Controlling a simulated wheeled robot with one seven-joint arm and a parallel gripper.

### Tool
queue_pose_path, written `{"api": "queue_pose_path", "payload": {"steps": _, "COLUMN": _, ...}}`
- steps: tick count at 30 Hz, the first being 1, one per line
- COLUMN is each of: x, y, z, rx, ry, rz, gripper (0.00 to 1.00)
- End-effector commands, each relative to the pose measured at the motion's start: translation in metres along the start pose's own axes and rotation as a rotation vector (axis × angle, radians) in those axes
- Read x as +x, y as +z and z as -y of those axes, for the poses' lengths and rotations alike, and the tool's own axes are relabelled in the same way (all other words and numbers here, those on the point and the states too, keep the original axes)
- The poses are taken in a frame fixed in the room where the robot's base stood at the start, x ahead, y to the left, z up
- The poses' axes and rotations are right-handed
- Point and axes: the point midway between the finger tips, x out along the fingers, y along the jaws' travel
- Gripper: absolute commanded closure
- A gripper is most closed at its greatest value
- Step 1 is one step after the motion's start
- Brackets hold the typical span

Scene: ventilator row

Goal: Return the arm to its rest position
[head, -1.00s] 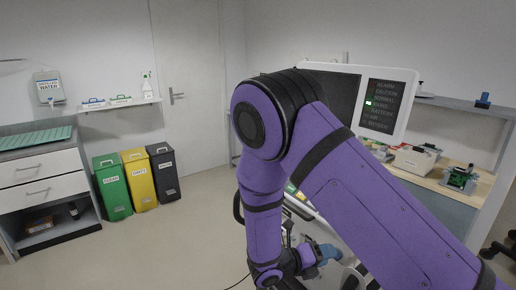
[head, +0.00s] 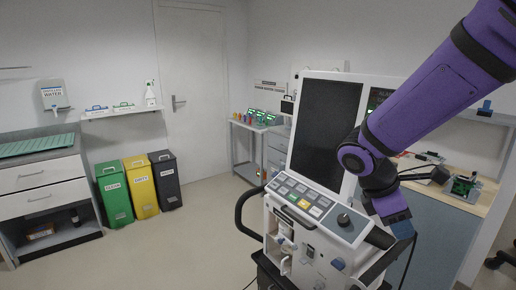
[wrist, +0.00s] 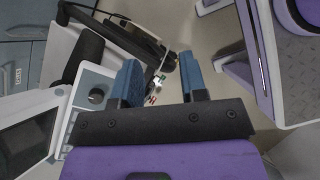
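My purple arm reaches in from the upper right in the head view. It ends in my gripper (head: 402,226), blue-fingered and pointing down, to the right of the ventilator's (head: 312,215) control panel. In the wrist view my gripper (wrist: 160,70) has its two blue fingers apart with a clear gap. Small green, white and red details show through that gap, too small to name. No held object shows between the fingers.
The ventilator's dark screen (head: 325,125) stands left of my forearm. A wooden-topped bench (head: 475,203) with circuit boards is behind on the right. Green (head: 113,195), yellow (head: 141,188) and dark (head: 166,180) bins stand by the door (head: 190,95). The floor at left centre is clear.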

Motion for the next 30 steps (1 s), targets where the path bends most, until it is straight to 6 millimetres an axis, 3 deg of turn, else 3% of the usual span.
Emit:
{"api": "queue_pose_path", "payload": {"steps": 6, "x": -0.022, "y": 0.038, "z": 0.025, "rx": 0.334, "ry": -0.014, "rz": -0.195, "gripper": 0.61}}
{"api": "queue_pose_path", "payload": {"steps": 15, "x": -0.048, "y": 0.078, "z": 0.065, "rx": 0.780, "ry": -0.051, "rz": -0.455, "gripper": 0.61}}
{"api": "queue_pose_path", "payload": {"steps": 24, "x": -0.072, "y": 0.106, "z": 0.105, "rx": 1.182, "ry": -0.099, "rz": -0.713, "gripper": 0.61}}
{"api": "queue_pose_path", "payload": {"steps": 30, "x": -0.082, "y": 0.113, "z": 0.121, "rx": 1.335, "ry": -0.126, "rz": -0.821, "gripper": 0.61}}
